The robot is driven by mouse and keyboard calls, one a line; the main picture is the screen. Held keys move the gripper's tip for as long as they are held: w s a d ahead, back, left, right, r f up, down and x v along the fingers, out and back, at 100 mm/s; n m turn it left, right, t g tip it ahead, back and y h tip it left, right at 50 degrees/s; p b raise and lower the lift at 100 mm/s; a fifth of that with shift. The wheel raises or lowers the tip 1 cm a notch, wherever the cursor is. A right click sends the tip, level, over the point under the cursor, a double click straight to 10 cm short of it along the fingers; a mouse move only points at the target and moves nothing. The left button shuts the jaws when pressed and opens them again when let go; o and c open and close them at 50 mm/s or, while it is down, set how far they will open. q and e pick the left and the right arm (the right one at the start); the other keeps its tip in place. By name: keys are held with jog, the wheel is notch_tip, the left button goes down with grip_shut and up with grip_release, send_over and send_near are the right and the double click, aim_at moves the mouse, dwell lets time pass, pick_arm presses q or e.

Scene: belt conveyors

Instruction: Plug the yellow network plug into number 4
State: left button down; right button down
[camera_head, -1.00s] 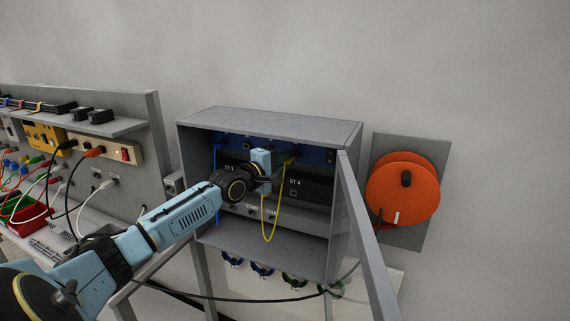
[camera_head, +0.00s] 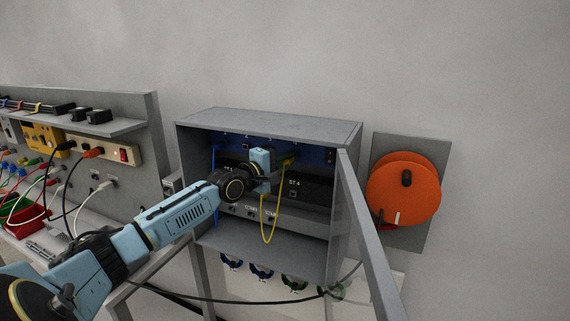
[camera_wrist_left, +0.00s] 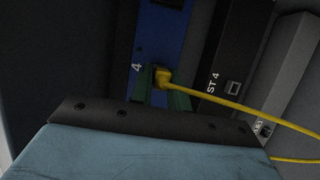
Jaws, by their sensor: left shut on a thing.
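My left gripper (camera_head: 284,161) reaches into the open grey cabinet and is shut on the yellow network plug. In the left wrist view the yellow plug (camera_wrist_left: 162,76) sits between its green fingertips (camera_wrist_left: 160,88), against or very near the blue panel (camera_wrist_left: 159,38), beside the printed number 4 (camera_wrist_left: 137,67). The fingers and plug hide the port there, so I cannot tell how deep the plug is. The yellow cable (camera_head: 272,222) hangs in a loop below the gripper. My right gripper is not in view.
A black unit marked ST 4 (camera_head: 308,187) with a small socket lies below the blue panel. The cabinet's open door (camera_head: 368,240) stands at the right. An orange reel (camera_head: 403,190) hangs on the wall. A bench with cables and a power strip (camera_head: 105,149) is at the left.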

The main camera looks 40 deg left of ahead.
pick_arm(q)
jog(key=shift+s+p, duration=0.1)
jog(key=shift+p, duration=0.2)
dwell(0.4)
jog(key=shift+w+a+b, duration=0.2)
jog(key=shift+w+b, duration=0.55)
jog(key=shift+b, duration=0.4)
dwell(1.6)
jog(key=c, duration=1.3)
grip_release()
jog(key=shift+o, duration=0.2)
jog(key=shift+s, duration=0.1)
jog(key=shift+s, duration=0.5)
jog(key=s+b, duration=0.1)
jog(key=s, duration=1.1)
jog(key=shift+a, duration=0.4)
